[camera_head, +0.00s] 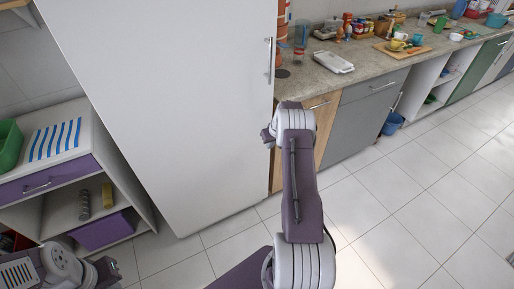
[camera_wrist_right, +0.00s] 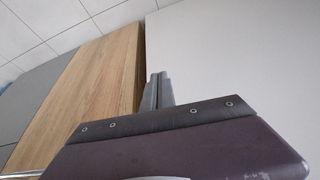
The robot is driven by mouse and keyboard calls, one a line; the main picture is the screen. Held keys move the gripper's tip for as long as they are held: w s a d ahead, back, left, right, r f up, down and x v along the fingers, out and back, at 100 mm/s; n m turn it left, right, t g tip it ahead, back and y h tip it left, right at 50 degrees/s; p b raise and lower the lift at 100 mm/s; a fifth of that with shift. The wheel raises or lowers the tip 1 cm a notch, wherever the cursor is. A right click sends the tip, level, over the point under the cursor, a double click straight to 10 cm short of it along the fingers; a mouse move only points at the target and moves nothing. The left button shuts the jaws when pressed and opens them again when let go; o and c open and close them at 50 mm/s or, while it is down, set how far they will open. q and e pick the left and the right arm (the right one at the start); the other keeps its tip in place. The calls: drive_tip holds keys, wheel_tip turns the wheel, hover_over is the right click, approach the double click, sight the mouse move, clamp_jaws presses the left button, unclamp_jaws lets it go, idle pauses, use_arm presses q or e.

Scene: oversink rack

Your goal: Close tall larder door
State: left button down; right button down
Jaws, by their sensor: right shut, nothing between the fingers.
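The tall larder door (camera_head: 170,100) is a large plain white panel filling the left middle of the head view. Its upright metal handle (camera_head: 270,60) is near its right edge. The door looks roughly in line with the neighbouring cabinet fronts, and no gap or interior shows. My right gripper (camera_wrist_right: 160,90) is shut and empty, with its fingers in front of the white panel close to its border with a wooden cabinet front. In the head view my right wrist is low by the door's right edge; contact cannot be told. My left arm shows at the bottom left; its fingertips cannot be made out.
A wooden cabinet front (camera_wrist_right: 100,75) and a grey cabinet (camera_head: 362,120) stand right of the door, under a cluttered counter (camera_head: 325,82). An open shelf unit with a purple drawer (camera_head: 45,183) stands at left. The tiled floor (camera_head: 400,210) at right is clear.

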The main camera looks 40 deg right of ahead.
use_arm(q)
drive_tip(key=shift+w+r, duration=0.2)
drive_tip(key=shift+w, duration=0.1)
use_arm(e)
drive_tip(key=v, duration=0.8)
drive_tip(key=shift+s+r, duration=0.15)
drive_tip(key=shift+r, duration=0.2)
drive_tip(key=shift+d, duration=0.1)
